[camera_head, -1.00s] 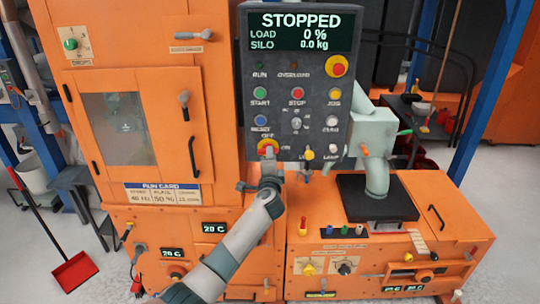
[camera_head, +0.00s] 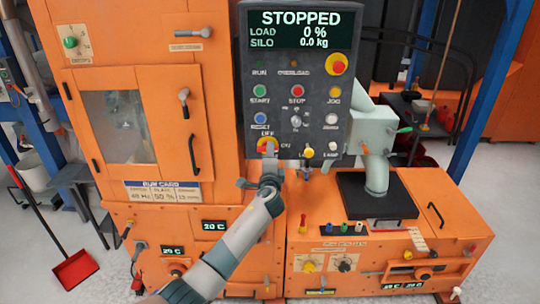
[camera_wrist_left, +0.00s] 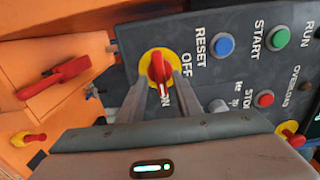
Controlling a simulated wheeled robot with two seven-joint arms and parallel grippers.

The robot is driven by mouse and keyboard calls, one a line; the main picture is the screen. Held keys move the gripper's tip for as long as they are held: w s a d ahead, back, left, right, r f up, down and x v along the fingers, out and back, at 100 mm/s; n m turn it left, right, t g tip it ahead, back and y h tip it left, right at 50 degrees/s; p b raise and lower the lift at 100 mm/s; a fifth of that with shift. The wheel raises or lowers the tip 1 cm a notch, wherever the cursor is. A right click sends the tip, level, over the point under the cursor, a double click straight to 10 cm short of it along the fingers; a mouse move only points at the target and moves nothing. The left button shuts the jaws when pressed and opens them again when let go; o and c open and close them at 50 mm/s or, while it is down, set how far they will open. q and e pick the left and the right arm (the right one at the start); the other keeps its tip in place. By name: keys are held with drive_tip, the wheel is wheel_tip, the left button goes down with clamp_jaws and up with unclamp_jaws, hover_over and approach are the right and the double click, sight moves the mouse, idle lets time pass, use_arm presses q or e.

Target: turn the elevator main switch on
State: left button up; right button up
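The main switch (camera_head: 264,146) is a red knob on a yellow round plate at the lower left of the dark control panel, with OFF above and ON to its right. In the left wrist view the red knob (camera_wrist_left: 158,67) has its white-marked end towards the ON label. My left gripper (camera_head: 268,156) is in front of the switch and hides part of it. In the wrist view its two fingers (camera_wrist_left: 160,98) stand apart on either side of the knob, with visible gaps. My right gripper is not in view.
The panel (camera_head: 336,105) has several coloured buttons, a red stop knob (camera_head: 337,64) and a screen (camera_head: 301,30) reading STOPPED. An orange cabinet (camera_head: 175,95) is at left, with a red handle (camera_wrist_left: 55,77) in the wrist view.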

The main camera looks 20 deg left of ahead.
use_arm(q)
drive_tip(key=b+v, duration=0.3)
drive_tip(key=v, duration=1.4)
drive_tip(key=shift+s, duration=0.2)
